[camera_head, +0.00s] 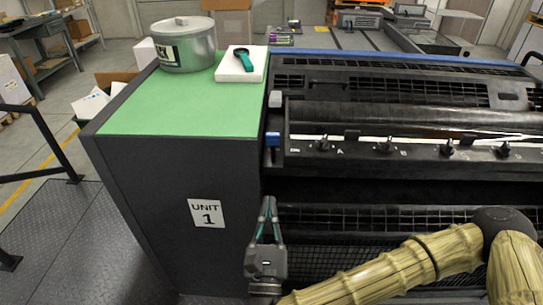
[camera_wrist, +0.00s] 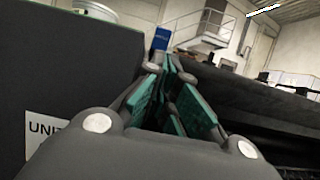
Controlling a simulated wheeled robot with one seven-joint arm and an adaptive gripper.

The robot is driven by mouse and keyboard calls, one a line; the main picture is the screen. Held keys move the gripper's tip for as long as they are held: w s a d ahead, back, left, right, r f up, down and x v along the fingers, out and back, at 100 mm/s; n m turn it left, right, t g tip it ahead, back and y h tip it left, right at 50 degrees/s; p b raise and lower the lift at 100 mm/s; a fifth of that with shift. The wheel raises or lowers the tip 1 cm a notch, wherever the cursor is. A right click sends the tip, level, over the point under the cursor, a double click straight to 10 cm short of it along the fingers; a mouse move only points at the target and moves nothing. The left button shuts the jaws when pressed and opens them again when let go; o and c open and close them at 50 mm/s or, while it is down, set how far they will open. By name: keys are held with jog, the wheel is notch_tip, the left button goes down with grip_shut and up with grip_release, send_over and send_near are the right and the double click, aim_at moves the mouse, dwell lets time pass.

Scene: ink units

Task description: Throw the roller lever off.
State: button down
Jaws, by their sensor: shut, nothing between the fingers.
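The roller lever appears to be the blue-tipped handle (camera_head: 273,139) at the left end of the press unit's roller section, just right of the green-topped cabinet. In the wrist view the blue tip (camera_wrist: 161,38) stands upright just beyond my fingertips. My gripper (camera_head: 268,203) points up in front of the press, below the lever and apart from it in the head view. Its green-padded fingers (camera_wrist: 168,68) come together at the tips, shut and empty. The lever's lower part is hidden by the fingers in the wrist view.
Several black knobs (camera_head: 323,144) line the press bar to the right.

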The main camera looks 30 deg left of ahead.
jog(key=p, duration=0.3)
send_near(272, 143)
jog(key=x, duration=0.5)
jog(key=shift+w+r, duration=0.15)
jog(key=shift+r, duration=0.05)
jog(key=shift+x, duration=0.8)
jog(key=shift+a, duration=0.15)
